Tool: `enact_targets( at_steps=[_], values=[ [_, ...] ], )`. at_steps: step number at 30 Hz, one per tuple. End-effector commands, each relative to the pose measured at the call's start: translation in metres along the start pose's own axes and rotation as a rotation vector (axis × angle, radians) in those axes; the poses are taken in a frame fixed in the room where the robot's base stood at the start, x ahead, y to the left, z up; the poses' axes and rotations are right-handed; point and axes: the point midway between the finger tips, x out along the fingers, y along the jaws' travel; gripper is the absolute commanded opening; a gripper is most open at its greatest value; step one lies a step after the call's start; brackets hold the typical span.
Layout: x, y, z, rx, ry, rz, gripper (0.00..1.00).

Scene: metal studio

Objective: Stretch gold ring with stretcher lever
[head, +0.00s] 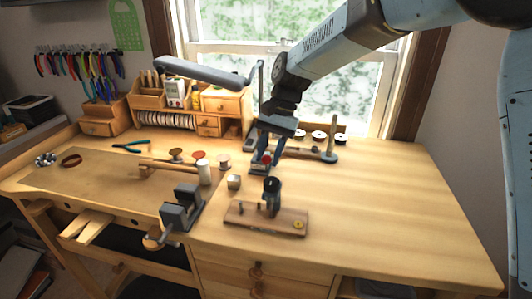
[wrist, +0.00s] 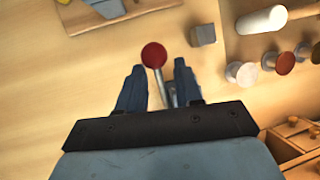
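A lever with a round red knob (wrist: 153,54) and a thin grey rod shows in the wrist view. My gripper (wrist: 159,70) is open, its fingers apart on either side of the knob and rod, with gaps visible. In the head view my gripper (head: 265,166) points down over the bench, and a little red shows between its fingers. A wooden board (head: 245,222) in front carries a dark upright tool (head: 272,196) and a small gold round piece (head: 298,224), which may be the ring. What the lever joins is hidden behind my gripper.
A small metal block (head: 234,182) and a white cylinder (head: 205,172) stand left of my gripper. A dark vise (head: 182,207) sits at the front edge. A grey bar tool with an upright post (head: 333,138) lies behind. The right bench top is clear.

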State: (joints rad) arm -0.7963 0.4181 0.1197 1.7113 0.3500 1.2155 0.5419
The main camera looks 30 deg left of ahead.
Motion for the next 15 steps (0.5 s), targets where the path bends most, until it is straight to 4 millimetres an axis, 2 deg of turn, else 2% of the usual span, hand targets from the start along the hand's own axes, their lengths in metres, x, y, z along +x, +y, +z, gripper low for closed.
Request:
enact_targets(
  at_steps=[5, 8, 15],
  values=[
    [-0.003, 0.001, -0.001, 0.001, 0.001, 0.000, 0.35],
    [-0.012, 0.001, -0.001, 0.001, 0.001, -0.001, 0.35],
    [-0.055, 0.000, -0.001, 0.001, 0.003, -0.003, 0.35]
  ],
)
